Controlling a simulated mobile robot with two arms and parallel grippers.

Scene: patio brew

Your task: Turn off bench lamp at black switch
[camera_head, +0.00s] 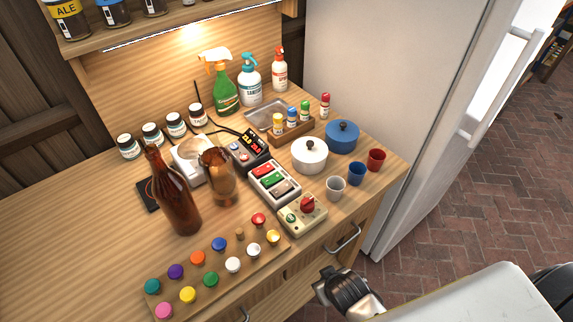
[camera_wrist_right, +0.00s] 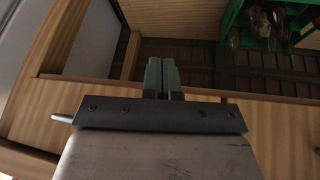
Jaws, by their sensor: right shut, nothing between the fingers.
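The bench lamp is a lit strip (camera_head: 160,31) under the shelf, with a bright glow on the back board. A pale switch panel (camera_head: 252,181) on the bench has a red switch (camera_head: 264,171), a green switch (camera_head: 273,179) and a greyish-dark switch (camera_head: 286,187) at its near end. I cannot tell for certain which one is the black switch or how it is set. My right gripper (camera_head: 325,284) is in front of the bench's front edge, apart from the panel. In the right wrist view its fingers (camera_wrist_right: 162,78) are shut and empty. My left gripper is not in view.
A control box with a red knob (camera_head: 307,205) stands between the panel and the front edge. A brown bottle (camera_head: 172,195), an amber glass (camera_head: 220,183), a white pot (camera_head: 309,155) and cups (camera_head: 335,187) surround it. Coloured caps (camera_head: 211,279) sit on a board nearer me.

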